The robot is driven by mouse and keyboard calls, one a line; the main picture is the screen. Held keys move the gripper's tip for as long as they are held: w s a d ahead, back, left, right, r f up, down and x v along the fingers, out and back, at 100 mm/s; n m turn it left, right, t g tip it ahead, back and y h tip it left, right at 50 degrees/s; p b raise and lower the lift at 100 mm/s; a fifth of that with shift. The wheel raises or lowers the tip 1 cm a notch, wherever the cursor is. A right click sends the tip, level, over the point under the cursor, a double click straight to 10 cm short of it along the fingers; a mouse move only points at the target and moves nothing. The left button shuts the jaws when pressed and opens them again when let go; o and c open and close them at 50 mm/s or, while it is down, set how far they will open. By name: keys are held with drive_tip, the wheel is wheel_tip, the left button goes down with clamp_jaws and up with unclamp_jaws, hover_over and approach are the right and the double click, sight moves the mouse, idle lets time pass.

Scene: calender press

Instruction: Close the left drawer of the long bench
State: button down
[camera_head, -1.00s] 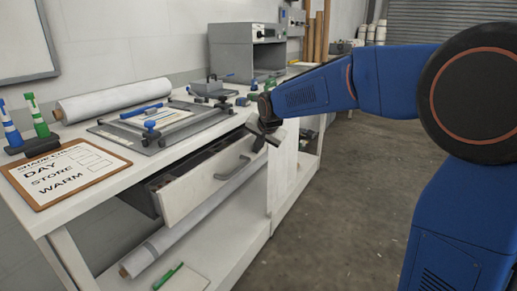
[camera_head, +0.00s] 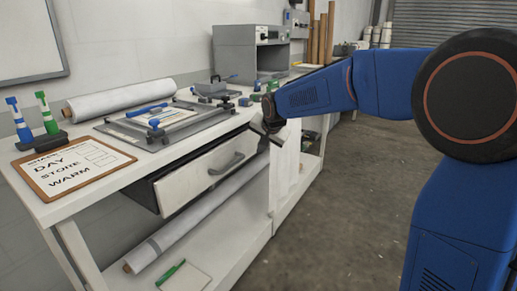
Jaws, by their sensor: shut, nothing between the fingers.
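The left drawer (camera_head: 195,188) of the long white bench (camera_head: 113,186) has a pale front panel with a grey bar handle (camera_head: 227,164). It stands slightly out from the bench, and its dark side shows at the left end. The inside is hidden under the worktop. My gripper (camera_head: 267,136) is shut and empty at the right end of the drawer front, near its upper edge. I cannot tell whether it touches the panel. My blue arm reaches in from the right.
On the worktop are a clipboard (camera_head: 73,168), green and blue markers (camera_head: 48,113), a white roll (camera_head: 118,100), a frame jig (camera_head: 165,122) and a grey machine (camera_head: 250,52). A roll (camera_head: 190,222) lies on the lower shelf. The floor (camera_head: 350,190) beside the bench is clear.

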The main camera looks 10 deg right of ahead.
drive_tip(key=v, duration=1)
approach(230, 152)
drive_tip(key=w+f, duration=0.1)
drive_tip(key=f, duration=0.1)
drive_tip(key=w+f, duration=0.1)
drive_tip(key=f, duration=0.2)
drive_tip(key=w+f, duration=0.2)
drive_tip(key=shift+d+f, duration=0.25)
drive_tip(key=shift+w+a, duration=0.55)
drive_tip(key=shift+a, duration=0.2)
drive_tip(key=shift+r, duration=0.3)
